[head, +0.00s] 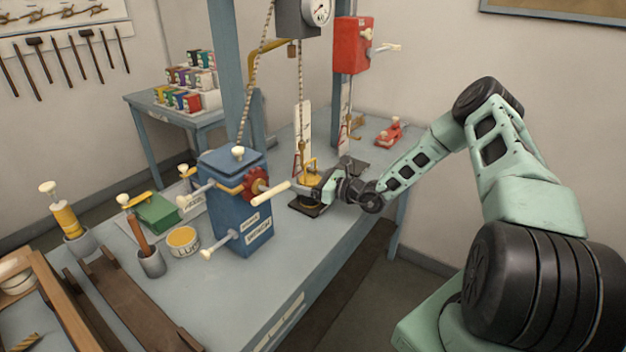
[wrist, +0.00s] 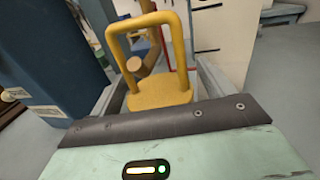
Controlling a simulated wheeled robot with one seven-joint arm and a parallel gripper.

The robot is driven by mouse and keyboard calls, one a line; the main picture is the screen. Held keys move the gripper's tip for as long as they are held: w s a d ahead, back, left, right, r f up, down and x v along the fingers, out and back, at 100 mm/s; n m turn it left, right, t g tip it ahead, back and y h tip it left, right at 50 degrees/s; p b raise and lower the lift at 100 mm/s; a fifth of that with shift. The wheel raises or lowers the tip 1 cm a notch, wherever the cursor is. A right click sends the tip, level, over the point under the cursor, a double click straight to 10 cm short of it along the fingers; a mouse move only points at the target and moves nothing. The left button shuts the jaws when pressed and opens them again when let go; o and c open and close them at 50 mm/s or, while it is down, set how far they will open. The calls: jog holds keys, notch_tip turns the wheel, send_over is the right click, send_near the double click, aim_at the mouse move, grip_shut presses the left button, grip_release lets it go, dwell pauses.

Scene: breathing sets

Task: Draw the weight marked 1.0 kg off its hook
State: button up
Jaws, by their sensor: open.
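A yellow weight (head: 309,179) with an upright loop handle is low at the front of the white measuring board, above a dark base plate (head: 307,208). In the wrist view the weight (wrist: 160,95) is close ahead, its loop rising toward the top. A brown cylindrical piece (wrist: 148,66) shows through the loop; I cannot tell whether it is the hook. My gripper (head: 322,187) is at the weight's right side in the head view. Its jaws are open, with grey fingers on either side of the weight in the wrist view. The 1.0 kg mark is not readable.
A blue box (head: 240,208) with a red wheel and cream-handled levers stands close left of the weight. The white board (head: 303,130) and a rope rise behind it toward a dial. A red box (head: 353,45) and blue posts stand behind. The bench front is clear.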

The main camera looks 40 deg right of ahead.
jog(key=shift+c, duration=0.3)
jog(key=c, duration=1.5)
jog(key=shift+w+r, duration=0.1)
jog(key=shift+r, duration=0.05)
grip_shut()
jog(key=shift+r+p, duration=0.2)
jog(key=shift+p, duration=0.1)
jog(key=shift+s+a+p+v, duration=0.15)
jog(key=shift+p+v, duration=0.25)
jog(key=shift+v, duration=0.85)
jog(key=shift+s+a+p+v, duration=0.1)
jog(key=shift+a+p+v, duration=0.25)
jog(key=shift+v, duration=0.9)
jog(key=shift+s+a+p+v, duration=0.1)
jog(key=shift+p+v, duration=0.4)
jog(key=shift+v, duration=0.7)
jog(key=shift+s+d+r+p, duration=0.25)
jog(key=shift+s+r+p, duration=0.45)
jog(key=shift+s+p, duration=0.1)
jog(key=shift+s+d+r+p, duration=0.25)
jog(key=shift+s+r+p, duration=0.4)
jog(key=shift+r+p, duration=0.15)
